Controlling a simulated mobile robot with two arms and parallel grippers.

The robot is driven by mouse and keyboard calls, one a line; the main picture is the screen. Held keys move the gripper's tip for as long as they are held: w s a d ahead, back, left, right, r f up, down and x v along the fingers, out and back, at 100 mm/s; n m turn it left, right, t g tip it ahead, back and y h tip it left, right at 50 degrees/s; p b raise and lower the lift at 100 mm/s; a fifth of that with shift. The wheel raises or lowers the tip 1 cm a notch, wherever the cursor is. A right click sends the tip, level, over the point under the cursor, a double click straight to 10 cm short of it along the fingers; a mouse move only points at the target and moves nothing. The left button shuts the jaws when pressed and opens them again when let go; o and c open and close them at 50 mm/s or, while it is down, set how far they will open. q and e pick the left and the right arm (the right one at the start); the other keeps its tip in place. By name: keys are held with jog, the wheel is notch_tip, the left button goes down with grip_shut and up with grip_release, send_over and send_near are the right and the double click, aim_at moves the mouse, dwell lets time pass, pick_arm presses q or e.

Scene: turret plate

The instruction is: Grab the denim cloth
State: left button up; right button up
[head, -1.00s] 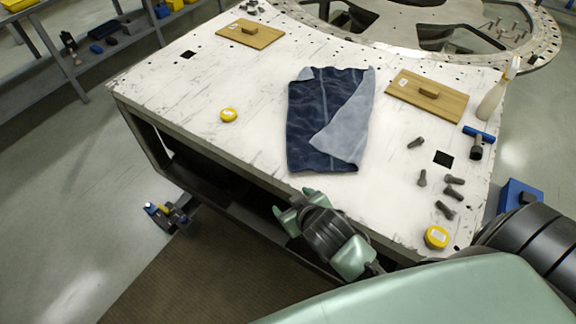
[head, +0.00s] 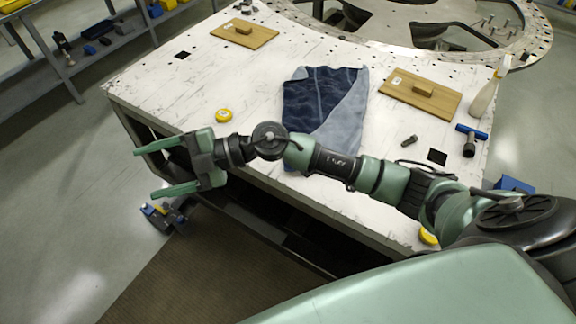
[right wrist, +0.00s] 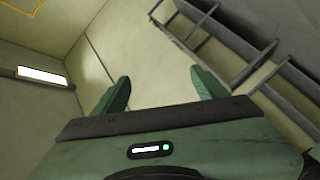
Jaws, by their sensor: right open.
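The denim cloth (head: 327,98) lies on the white worktable, dark blue with a lighter folded-over part on its right. My right arm crosses in front of its lower edge and hides part of it. My right gripper (head: 143,173) is open and empty, out past the table's left front edge, to the left of the cloth and apart from it. In the right wrist view the two green fingers (right wrist: 160,92) stand apart with nothing between them. My left gripper is not in view.
The worktable (head: 180,95) also holds two wooden boards (head: 245,33) (head: 420,95), a yellow tape measure (head: 224,115), a bolt (head: 409,141), a blue-handled tool (head: 470,140) and a pale bottle (head: 487,97). Shelving (head: 60,75) stands at the left. A large metal ring (head: 420,40) is behind.

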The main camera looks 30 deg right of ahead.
jog(key=d+f+n+g+h, duration=0.2)
jog(key=d+f+g+h, duration=0.1)
jog(key=d+f+h, duration=0.4)
jog(key=m+g+h, duration=0.1)
jog(key=m+h, duration=0.2)
jog(key=h, duration=0.6)
send_over(289, 171)
notch_tip(289, 171, down, 3)
notch_tip(289, 171, down, 10)
jog(key=b, duration=0.6)
jog(key=shift+w+f, duration=0.1)
jog(key=shift+f, duration=0.05)
jog(key=shift+f, duration=0.1)
jog(key=shift+f+b, duration=0.65)
grip_shut()
jog(key=shift+r, duration=0.15)
